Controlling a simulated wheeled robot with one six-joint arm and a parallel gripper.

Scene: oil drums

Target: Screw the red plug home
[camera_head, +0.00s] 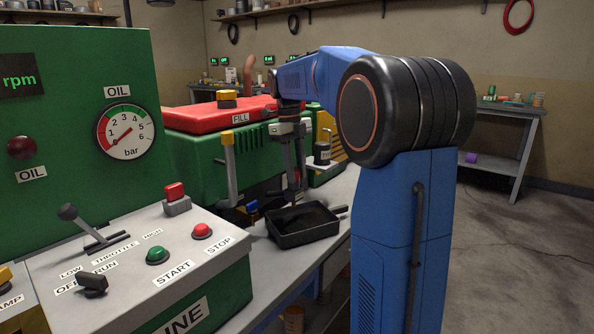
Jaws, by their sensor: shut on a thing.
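My gripper (295,188) points down from the end of my blue arm, beside the green engine (201,155) and just above the black drain tray (302,240). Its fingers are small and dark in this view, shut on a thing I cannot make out. The plug's hole and thread are also hidden or too small to see.
The console (190,255) with its lever, knob and buttons fills the front left. A yellow-topped grey handle (229,165) stands left of my gripper. Open floor (510,260) lies right of my arm.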

